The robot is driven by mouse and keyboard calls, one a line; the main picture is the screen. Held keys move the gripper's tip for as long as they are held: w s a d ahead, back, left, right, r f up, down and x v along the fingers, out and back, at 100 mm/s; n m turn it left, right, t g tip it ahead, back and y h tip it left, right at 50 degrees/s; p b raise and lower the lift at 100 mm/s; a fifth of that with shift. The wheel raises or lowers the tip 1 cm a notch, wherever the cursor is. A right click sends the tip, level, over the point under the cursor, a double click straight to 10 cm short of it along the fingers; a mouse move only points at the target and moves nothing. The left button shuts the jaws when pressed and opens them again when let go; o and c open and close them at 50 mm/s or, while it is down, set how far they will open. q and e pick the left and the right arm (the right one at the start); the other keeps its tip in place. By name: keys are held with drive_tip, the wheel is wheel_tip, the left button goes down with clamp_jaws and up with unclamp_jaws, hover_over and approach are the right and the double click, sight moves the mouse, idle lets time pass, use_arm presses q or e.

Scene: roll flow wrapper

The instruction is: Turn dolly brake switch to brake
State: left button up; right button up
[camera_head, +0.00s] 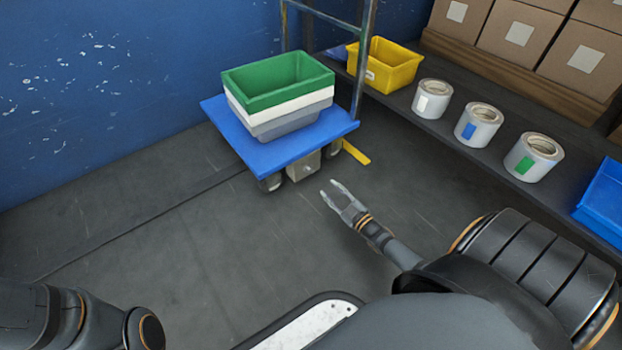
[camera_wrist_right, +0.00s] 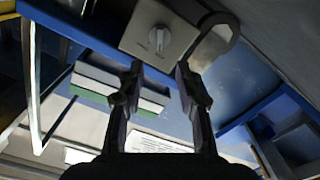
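The dolly (camera_head: 222,118) is a blue platform on wheels, with an upright metal frame at its back. A grey box (camera_head: 305,167) sits under its front edge; the switch on it is too small to read in the head view. In the right wrist view the box (camera_wrist_right: 185,22) carries a round pale knob (camera_wrist_right: 158,38) with a raised grip. My right gripper (camera_head: 331,190) is open and empty, just in front of the box and apart from it. In the wrist view its fingertips (camera_wrist_right: 160,76) lie below the knob. My left gripper is out of view; only part of that arm shows.
Green, white and grey bins (camera_head: 278,82) are stacked on the dolly. A yellow floor marking (camera_head: 355,153) lies beside it. A low shelf (camera_head: 440,130) on the right holds a yellow bin (camera_head: 384,66) and film rolls (camera_head: 478,126). Floor (camera_head: 220,250) in front is clear.

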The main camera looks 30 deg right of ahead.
sight(311, 171)
drive_tip(key=w+b, duration=0.2)
drive_tip(key=w, duration=0.1)
drive_tip(key=w+b, duration=0.2)
drive_tip(key=w, duration=0.1)
drive_tip(key=w+b, duration=0.2)
drive_tip(key=w, duration=0.2)
drive_tip(key=shift+a+f, duration=0.1)
drive_tip(key=shift+a, duration=0.3)
drive_tip(key=shift+c, duration=0.3)
clamp_jaws()
